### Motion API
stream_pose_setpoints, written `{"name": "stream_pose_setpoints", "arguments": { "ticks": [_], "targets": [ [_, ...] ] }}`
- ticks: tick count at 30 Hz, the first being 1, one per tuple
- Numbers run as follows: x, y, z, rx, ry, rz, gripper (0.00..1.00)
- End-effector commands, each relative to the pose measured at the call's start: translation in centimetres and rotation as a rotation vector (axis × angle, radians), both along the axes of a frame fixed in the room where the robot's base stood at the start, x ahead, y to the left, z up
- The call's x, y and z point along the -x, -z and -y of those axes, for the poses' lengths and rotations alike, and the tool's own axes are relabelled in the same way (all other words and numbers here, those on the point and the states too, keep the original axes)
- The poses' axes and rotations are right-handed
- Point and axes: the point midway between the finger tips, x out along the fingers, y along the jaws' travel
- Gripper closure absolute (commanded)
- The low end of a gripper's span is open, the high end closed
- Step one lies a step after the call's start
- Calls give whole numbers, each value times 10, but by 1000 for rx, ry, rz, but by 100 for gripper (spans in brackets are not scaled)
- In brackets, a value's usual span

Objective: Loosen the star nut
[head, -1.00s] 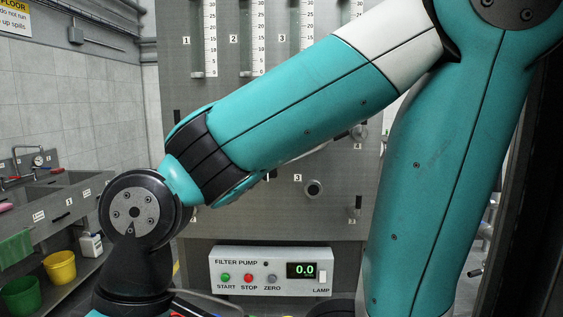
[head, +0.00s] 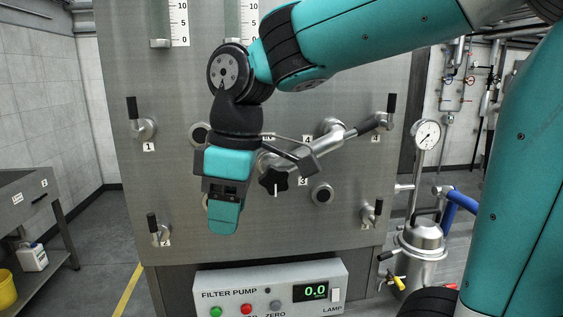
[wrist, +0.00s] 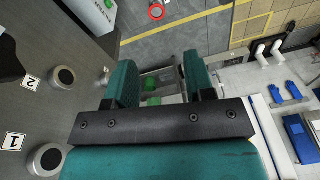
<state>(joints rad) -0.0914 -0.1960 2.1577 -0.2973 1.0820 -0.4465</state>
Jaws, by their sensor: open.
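A dark shape at the left edge of the wrist view cannot be made out for sure.
The slanting metal bar with a black handle (head: 368,123) crosses the panel. Black-handled valves (head: 145,128) stand out at its sides. A filter pump box (head: 270,291) is below. A steel vessel with a gauge (head: 427,133) stands right.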

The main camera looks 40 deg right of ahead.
Motion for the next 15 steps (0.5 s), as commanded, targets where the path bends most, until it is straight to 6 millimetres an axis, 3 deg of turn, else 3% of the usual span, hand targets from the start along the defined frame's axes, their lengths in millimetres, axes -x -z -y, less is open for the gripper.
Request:
{"name": "stream_pose_setpoints", "arguments": {
  "ticks": [1,3,7,12,15],
  "targets": [
    [-22,-36,25,46,-15,10,51],
    [-41,-72,57,98,-52,4,51],
    [-56,-129,103,146,-106,-24,51],
    [-59,-168,132,152,-151,-50,51],
    [-58,-171,137,149,-164,-56,51]
  ]
}}
